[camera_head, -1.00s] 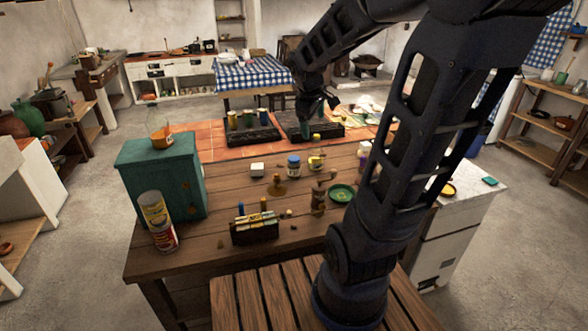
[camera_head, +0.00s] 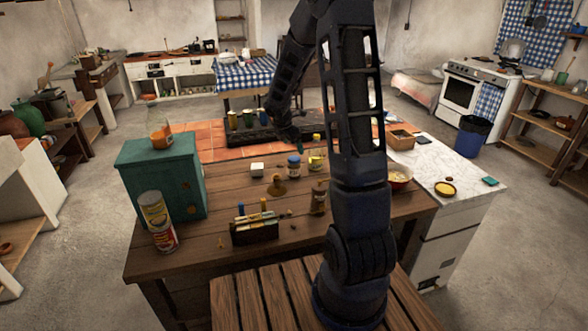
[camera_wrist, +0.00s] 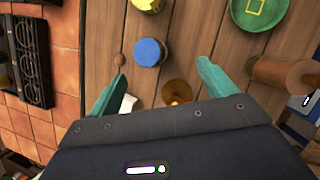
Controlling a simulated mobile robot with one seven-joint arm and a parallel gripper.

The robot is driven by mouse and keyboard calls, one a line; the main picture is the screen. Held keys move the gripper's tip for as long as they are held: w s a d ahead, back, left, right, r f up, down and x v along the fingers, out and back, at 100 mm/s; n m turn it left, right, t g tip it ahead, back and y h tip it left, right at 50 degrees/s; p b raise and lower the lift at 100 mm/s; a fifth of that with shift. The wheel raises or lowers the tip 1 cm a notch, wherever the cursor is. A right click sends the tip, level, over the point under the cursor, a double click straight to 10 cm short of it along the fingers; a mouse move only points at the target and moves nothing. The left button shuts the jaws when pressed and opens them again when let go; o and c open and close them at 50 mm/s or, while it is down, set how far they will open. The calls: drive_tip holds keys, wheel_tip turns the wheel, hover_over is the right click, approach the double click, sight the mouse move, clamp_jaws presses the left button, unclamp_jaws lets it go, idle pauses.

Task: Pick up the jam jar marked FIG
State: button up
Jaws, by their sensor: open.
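A small jar with a blue lid (camera_head: 294,166) stands upright on the wooden table; I cannot read its label. In the wrist view its blue lid (camera_wrist: 150,52) shows from above, just beyond and between my fingertips. A yellow-green container (camera_head: 316,160) stands right of it, and its top shows at the upper edge of the wrist view (camera_wrist: 147,5). I cannot tell which thing bears FIG. My gripper (camera_wrist: 161,72) is open, with its two teal fingers apart and nothing between them. In the head view my gripper (camera_head: 299,146) hangs above and behind the blue-lidded jar.
A yellow-topped brown object (camera_head: 277,185) stands in front of the jar. A teal cabinet (camera_head: 160,180) and stacked cans (camera_head: 158,222) occupy the table's left.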

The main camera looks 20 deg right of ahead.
drive_tip(key=n, duration=0.2)
hover_over(293, 159)
drive_tip(key=s+a, duration=0.2)
wheel_tip(293, 159, down, 5)
drive_tip(key=x, duration=0.5)
drive_tip(key=shift+w+f, duration=0.1)
drive_tip(key=shift+w, duration=0.1)
drive_tip(key=shift+a+x, duration=0.2)
drive_tip(key=shift+x, duration=2.3)
drive_tip(key=shift+w, duration=0.1)
drive_tip(key=shift+c, duration=0.4)
drive_tip(key=c, duration=1.3)
